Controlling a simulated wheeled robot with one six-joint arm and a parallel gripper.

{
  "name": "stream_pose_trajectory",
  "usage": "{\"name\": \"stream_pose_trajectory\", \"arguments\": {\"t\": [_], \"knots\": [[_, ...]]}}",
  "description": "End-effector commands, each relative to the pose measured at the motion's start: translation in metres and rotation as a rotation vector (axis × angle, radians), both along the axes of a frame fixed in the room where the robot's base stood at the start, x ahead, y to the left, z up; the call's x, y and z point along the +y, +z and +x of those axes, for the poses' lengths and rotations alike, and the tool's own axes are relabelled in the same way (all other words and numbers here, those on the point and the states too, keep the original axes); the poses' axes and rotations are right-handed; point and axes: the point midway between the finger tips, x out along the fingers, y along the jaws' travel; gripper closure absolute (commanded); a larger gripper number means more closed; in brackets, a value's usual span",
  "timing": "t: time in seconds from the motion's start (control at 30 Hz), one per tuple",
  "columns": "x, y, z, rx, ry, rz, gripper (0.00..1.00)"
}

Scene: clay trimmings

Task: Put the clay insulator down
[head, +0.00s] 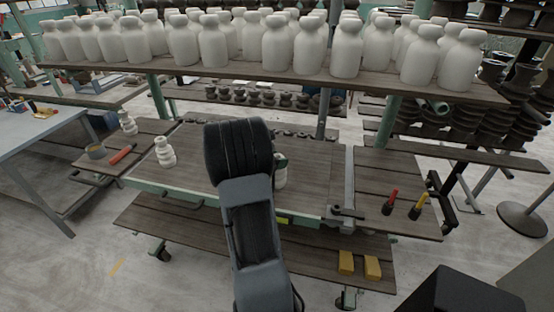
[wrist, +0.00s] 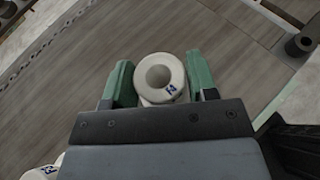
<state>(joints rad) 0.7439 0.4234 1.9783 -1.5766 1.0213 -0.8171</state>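A white clay insulator (wrist: 174,95) with a round hole in its top sits between the green fingers of my gripper (wrist: 160,82) in the wrist view. In the head view my arm hides most of this insulator (head: 280,179); a strip shows at the right of the arm, over the wooden table top (head: 312,180). It looks upright. I cannot tell whether its base touches the wood. Another white ribbed insulator (head: 165,153) stands on the table to the left.
A shelf (head: 230,79) crowded with white bottle-shaped pieces runs above the table's back. A third white insulator (head: 128,123), a bowl (head: 96,150) and a red tool (head: 121,155) are at the left. Red-handled (head: 390,202) and yellow-handled (head: 418,206) tools stand right. The table's middle is mostly clear.

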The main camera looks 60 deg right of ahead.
Motion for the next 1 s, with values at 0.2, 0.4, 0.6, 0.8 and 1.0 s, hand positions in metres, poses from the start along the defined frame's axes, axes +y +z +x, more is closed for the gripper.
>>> {"name": "stream_pose_trajectory", "arguments": {"t": [0.2, 0.4, 0.6, 0.8, 1.0], "knots": [[0.0, 0.0, 0.0, 0.0, 0.0, 0.0, 0.26], [0.0, 0.001, 0.0, 0.0, 0.0, 0.0, 0.26], [0.007, 0.008, 0.004, -0.001, 0.003, 0.0, 0.26], [0.041, 0.022, 0.016, -0.002, 0.004, -0.002, 0.26], [0.073, 0.036, 0.027, -0.002, 0.003, -0.002, 0.26]]}}
